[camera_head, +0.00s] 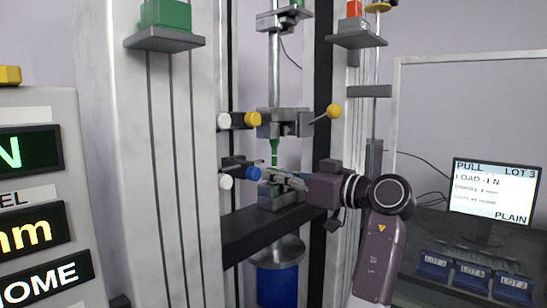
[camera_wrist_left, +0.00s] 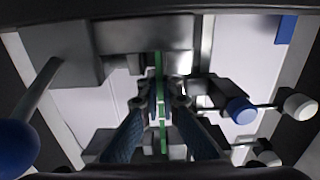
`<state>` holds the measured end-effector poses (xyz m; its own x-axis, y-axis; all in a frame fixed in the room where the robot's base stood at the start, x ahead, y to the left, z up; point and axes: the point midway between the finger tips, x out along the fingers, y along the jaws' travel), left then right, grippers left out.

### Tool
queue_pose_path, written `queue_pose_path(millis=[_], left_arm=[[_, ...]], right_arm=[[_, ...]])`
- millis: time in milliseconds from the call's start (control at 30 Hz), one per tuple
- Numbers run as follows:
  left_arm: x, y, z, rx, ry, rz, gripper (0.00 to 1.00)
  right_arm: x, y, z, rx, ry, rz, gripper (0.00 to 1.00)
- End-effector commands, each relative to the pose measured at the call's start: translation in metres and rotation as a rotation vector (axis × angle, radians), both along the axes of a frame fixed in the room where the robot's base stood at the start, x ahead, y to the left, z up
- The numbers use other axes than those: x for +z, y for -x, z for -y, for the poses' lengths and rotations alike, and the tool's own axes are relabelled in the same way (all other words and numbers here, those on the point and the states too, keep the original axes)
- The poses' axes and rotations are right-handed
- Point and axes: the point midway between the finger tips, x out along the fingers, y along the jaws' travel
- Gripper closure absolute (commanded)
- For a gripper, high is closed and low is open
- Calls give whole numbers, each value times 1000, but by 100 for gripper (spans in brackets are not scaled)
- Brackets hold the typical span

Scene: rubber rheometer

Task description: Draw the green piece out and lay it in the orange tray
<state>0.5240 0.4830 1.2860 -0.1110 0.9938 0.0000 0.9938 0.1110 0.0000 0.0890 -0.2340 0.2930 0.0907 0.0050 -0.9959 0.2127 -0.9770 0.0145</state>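The green piece (camera_head: 275,152) is a thin upright strip in the machine, its top end at the upper clamp (camera_head: 285,122) and its lower part behind my gripper near the lower clamp (camera_head: 280,197). In the left wrist view the green strip (camera_wrist_left: 162,138) runs down the middle between my fingers. My left gripper (camera_head: 270,176) reaches in from the right, just above the lower clamp. Its blue fingers (camera_wrist_left: 163,103) look parted, one on each side of the strip; contact is not clear. My right gripper is not in view. I cannot identify an orange tray.
A yellow ball knob (camera_head: 333,111) sticks out right of the upper clamp. Yellow (camera_head: 252,119) and blue (camera_head: 254,173) knobs stand at the left. Columns flank the clamps. Several blue lot-labelled holders (camera_head: 471,276) and a screen (camera_head: 493,192) are at the right.

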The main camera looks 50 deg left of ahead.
Motion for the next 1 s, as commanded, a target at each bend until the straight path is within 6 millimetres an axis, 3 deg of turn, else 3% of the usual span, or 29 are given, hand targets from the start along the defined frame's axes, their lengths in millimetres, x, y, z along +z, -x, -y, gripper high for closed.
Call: queue_pose_path(millis=[800,1000], left_arm=[[3,0,0,0,0,0,100],[3,-2,8,-2,-1,-1,100]], right_arm=[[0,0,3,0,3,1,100],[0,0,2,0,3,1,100]])
